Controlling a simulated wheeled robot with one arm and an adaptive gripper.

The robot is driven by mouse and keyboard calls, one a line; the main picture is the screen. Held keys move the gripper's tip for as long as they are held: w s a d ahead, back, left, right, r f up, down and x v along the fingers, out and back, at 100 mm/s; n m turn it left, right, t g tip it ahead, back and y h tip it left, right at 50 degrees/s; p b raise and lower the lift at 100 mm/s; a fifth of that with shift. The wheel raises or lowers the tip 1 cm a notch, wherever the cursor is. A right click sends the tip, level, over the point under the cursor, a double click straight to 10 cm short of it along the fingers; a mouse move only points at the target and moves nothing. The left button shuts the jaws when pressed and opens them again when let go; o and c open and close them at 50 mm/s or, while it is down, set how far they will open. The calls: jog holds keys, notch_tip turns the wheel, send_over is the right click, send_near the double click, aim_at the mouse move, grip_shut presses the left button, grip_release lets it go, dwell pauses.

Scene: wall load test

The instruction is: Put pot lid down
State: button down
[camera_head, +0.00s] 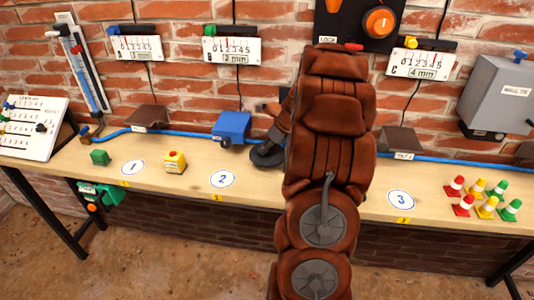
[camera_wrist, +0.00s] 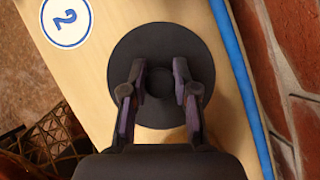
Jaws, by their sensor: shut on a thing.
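The pot lid is a round dark disc (camera_wrist: 160,40) with a small knob at its centre in the wrist view. My gripper (camera_wrist: 159,76) has a finger on each side of the knob and is shut on it. In the head view the lid (camera_head: 263,157) shows as a dark shape just left of my brown arm, over the back part of the wooden bench (camera_head: 270,190). My arm hides part of the lid and gripper there. I cannot tell whether the lid touches the bench or hangs just above it.
A round label 2 (camera_head: 222,179) lies left of the lid. A blue hose (camera_head: 185,132) runs along the wall behind, with a blue box (camera_head: 232,127) close by. A yellow button box (camera_head: 175,162) stands further left. Several small cones (camera_head: 485,199) stand at the right.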

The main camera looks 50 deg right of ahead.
aim_at(269, 152)
jog(key=shift+f+p, duration=0.55)
jog(key=shift+f, duration=1.25)
jog(key=c, duration=0.9)
grip_release()
jog(key=shift+f, duration=0.1)
